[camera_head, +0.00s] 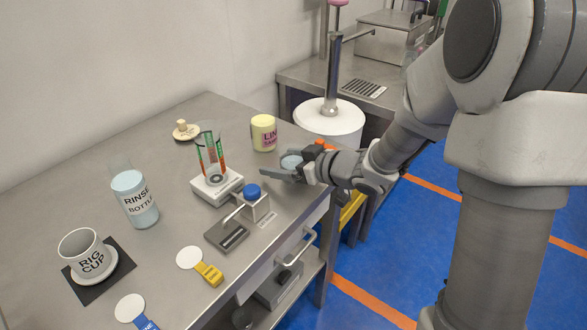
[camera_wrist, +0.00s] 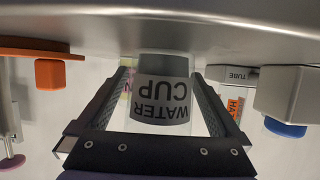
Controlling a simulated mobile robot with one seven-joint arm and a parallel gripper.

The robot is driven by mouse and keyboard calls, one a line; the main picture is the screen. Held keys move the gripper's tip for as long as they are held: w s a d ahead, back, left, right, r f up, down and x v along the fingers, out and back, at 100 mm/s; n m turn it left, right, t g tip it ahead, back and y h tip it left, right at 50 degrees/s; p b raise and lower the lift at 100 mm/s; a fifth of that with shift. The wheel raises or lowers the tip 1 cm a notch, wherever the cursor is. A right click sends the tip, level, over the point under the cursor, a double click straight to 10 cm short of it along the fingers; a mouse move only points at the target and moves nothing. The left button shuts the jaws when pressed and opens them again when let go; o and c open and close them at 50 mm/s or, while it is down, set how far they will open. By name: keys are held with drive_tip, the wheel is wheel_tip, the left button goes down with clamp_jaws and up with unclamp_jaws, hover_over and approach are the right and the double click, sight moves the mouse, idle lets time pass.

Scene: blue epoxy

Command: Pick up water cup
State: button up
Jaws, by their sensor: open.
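The water cup (camera_wrist: 163,88) shows upside down in the wrist view, with a grey band lettered WATER CUP. It stands on the metal counter between the two fingers of my gripper (camera_wrist: 160,100). The fingers are open, one on each side of the cup; I cannot tell whether either touches it. In the head view my gripper (camera_head: 285,170) reaches in low from the right at the counter's right edge. The pale blue top of the water cup (camera_head: 291,161) shows there, and its lower part is hidden by the gripper.
Left of my gripper stand a tube rack (camera_head: 216,184) and a blue-capped metal block (camera_head: 252,201). A white drum (camera_head: 330,120) stands beyond the counter.

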drive_tip(key=c, duration=1.5)
drive_tip(key=shift+o, duration=0.2)
drive_tip(key=shift+r, duration=0.15)
wheel_tip(320, 180, up, 4)
drive_tip(key=shift+f+p, duration=0.1)
drive_tip(key=shift+p, duration=1.1)
drive_tip(key=d+r+p, duration=0.4)
drive_tip(key=d+r, duration=0.3)
drive_tip(key=d, duration=0.4)
drive_tip(key=shift+w+d+p, duration=0.35)
drive_tip(key=shift+p, duration=0.05)
